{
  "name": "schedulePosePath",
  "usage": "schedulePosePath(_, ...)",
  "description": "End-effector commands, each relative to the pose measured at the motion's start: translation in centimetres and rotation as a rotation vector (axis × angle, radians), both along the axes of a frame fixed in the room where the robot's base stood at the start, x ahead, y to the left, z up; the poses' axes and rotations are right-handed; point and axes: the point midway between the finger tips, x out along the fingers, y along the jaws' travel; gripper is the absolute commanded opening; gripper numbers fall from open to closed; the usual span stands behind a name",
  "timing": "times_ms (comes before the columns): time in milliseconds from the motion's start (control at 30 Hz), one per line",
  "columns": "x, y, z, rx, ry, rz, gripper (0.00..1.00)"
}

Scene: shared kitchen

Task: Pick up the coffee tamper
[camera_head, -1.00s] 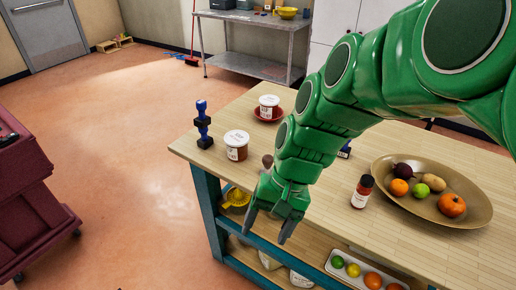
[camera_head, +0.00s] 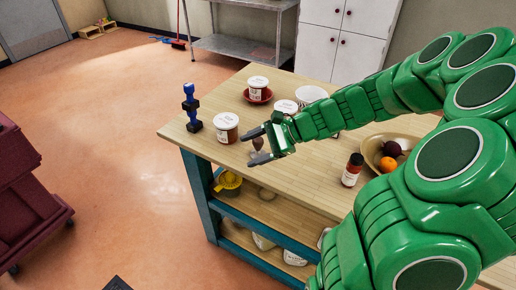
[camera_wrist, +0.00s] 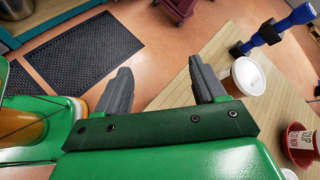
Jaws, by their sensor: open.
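A brown jar with a white lid (camera_head: 226,129) stands just left of my gripper. A blue and black upright object (camera_head: 192,110) stands at the table's left corner. Behind are a tub on a red saucer (camera_head: 259,100) and a white bowl (camera_head: 311,93). A red-brown bottle (camera_head: 352,171) stands right.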

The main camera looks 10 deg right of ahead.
Motion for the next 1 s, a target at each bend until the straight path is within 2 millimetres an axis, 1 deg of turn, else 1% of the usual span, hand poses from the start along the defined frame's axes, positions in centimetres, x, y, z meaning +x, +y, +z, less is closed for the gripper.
schedulePosePath(33, 1.0, -1.1, -0.6, 0.030, 0.022, -0.052, 0.70)
schedulePosePath(100, 2.3, -2.5, -1.3, 0.073, 0.052, -0.126, 0.70)
schedulePosePath(200, 3.9, -4.7, -2.4, 0.131, 0.093, -0.224, 0.70)
schedulePosePath(300, 5.1, -6.6, -3.5, 0.182, 0.133, -0.308, 0.70)
schedulePosePath(400, 5.9, -8.1, -4.4, 0.217, 0.160, -0.372, 0.70)
schedulePosePath(500, 6.4, -9.1, -4.9, 0.239, 0.177, -0.412, 0.70)
schedulePosePath(667, 6.8, -9.4, -5.3, 0.250, 0.186, -0.431, 0.70)
schedulePosePath(1000, 7.9, -7.4, -6.2, 0.251, 0.187, -0.429, 0.70)
